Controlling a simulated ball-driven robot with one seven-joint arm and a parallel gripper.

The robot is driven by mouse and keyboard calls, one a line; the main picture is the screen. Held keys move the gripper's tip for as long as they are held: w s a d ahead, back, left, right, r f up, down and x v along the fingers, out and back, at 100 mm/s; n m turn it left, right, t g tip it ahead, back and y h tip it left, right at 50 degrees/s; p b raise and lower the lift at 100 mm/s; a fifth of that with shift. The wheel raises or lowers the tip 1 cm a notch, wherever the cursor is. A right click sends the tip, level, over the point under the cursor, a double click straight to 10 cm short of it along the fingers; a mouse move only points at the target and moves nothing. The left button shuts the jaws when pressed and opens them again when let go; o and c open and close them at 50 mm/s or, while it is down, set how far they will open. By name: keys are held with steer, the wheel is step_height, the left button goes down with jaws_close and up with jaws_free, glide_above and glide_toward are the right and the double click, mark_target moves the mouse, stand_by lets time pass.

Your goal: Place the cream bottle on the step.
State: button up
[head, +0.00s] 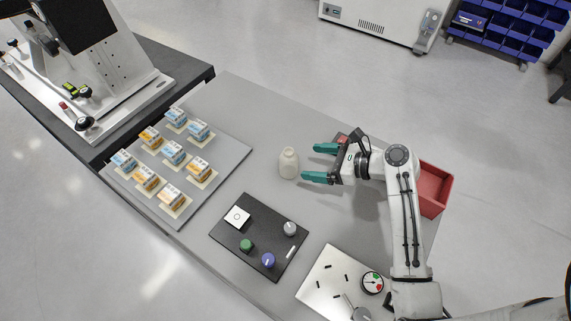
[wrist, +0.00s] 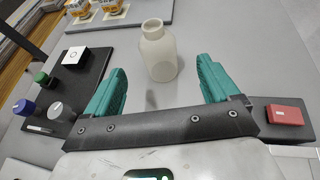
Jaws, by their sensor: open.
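The cream bottle (head: 288,163) stands upright on the grey table, left of my gripper (head: 317,162) in the head view. My gripper is open and empty, its green fingers pointing towards the bottle but short of it. In the wrist view the bottle (wrist: 159,50) stands beyond and between the open fingertips (wrist: 165,78). I cannot tell for sure which thing is the step. A low grey slab (head: 228,160) with several small cartons lies left of the bottle. A dark block (wrist: 262,105) with a red piece on it shows at the right in the wrist view.
A black panel (head: 232,254) with knobs lies in front of the bottle, and a white plate (head: 322,289) with a gauge is nearer. A red bin (head: 436,188) stands behind my arm. The table (head: 262,110) is bare behind the bottle. A grey machine (head: 110,70) stands at the far left.

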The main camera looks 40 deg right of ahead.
mark_target(283, 160)
steer(key=x, duration=0.5)
steer(key=shift+w, duration=0.15)
steer(key=shift+p+x, duration=0.35)
steer(key=shift+x, duration=2.35)
steer(key=shift+a, duration=0.15)
steer(key=c, duration=1.1)
steer(key=shift+c, duration=0.2)
